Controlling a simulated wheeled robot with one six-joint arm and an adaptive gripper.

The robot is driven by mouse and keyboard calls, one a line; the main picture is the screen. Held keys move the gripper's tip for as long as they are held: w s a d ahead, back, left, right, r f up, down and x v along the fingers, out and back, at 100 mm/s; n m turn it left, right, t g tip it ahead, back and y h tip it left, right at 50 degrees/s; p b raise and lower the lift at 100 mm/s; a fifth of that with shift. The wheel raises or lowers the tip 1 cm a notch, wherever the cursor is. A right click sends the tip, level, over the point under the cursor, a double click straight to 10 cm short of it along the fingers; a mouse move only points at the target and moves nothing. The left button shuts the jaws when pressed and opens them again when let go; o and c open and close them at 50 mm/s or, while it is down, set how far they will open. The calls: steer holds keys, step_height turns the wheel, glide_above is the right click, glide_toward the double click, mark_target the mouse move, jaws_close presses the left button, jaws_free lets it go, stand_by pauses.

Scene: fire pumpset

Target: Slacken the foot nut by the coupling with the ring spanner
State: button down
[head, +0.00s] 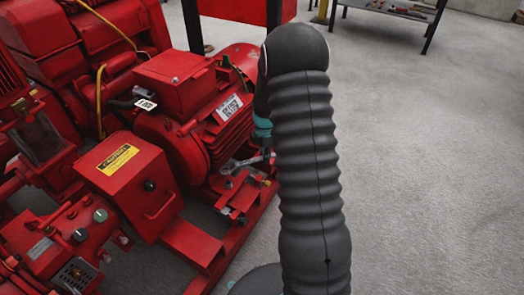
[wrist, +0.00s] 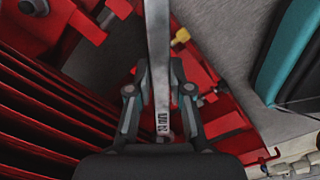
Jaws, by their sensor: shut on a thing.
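My gripper (wrist: 162,88) is shut on a steel spanner (wrist: 158,50), which lies lengthwise between its fingers. The spanner's far end runs out of the top of the wrist view. In the head view the spanner (head: 248,159) reaches left from my gripper (head: 265,146), low beside the red motor (head: 183,125) and above its base frame. Its left end is close to the motor's foot; I cannot tell whether it sits around a nut. My arm hides much of the gripper. The foot nut and coupling cannot be made out clearly.
The red base rail (head: 232,240) runs along the pumpset's near side. A red control box (head: 128,185) with a yellow label stands to the left. Bare concrete floor (head: 430,160) lies open to the right. A bench (head: 392,8) with tools stands at the back.

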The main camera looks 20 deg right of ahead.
steer(key=shift+d, duration=0.2)
steer(key=shift+f, duration=0.1)
steer(key=shift+f+b, duration=1.65)
steer(key=shift+f, duration=0.75)
steer(key=shift+f+b, duration=0.85)
steer(key=shift+f, duration=0.5)
steer(key=shift+w+a+n, duration=0.2)
steer(key=shift+w+n, duration=0.9)
steer(key=shift+w, duration=0.3)
steer(key=shift+w+a+n, duration=0.15)
steer(key=shift+w+n, duration=0.95)
steer(key=shift+w, duration=0.3)
steer(key=shift+s+d+m, duration=0.1)
steer(key=shift+s+m, duration=0.2)
steer(key=shift+s, duration=0.1)
